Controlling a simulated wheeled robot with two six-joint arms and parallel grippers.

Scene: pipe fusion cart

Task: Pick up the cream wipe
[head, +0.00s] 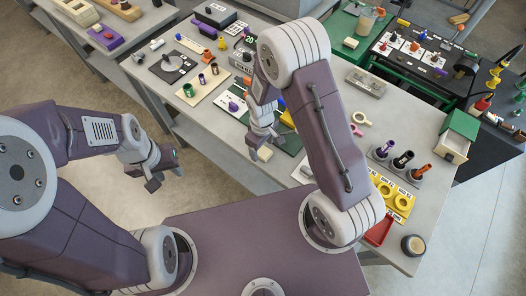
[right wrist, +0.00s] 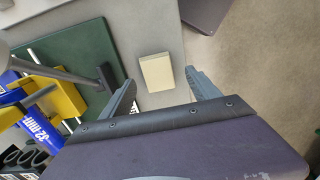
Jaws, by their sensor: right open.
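The cream wipe (head: 264,154) is a small pale block lying on the grey table near its front edge. In the right wrist view the cream wipe (right wrist: 156,72) lies flat on the grey surface, between and just beyond my fingertips. My right gripper (head: 258,138) is open and empty above it; its two fingers also show in the right wrist view (right wrist: 160,80), one on each side of the wipe and apart from it. My left gripper (head: 165,179) hangs empty over the floor in front of the table, fingers apart.
A dark green mat (right wrist: 75,62) with a yellow and blue tool (right wrist: 45,100) lies left of the wipe in the right wrist view. The table edge and open floor (right wrist: 255,60) are to its right. Yellow rings (head: 392,196) and grey cups with coloured pieces stand further right on the table.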

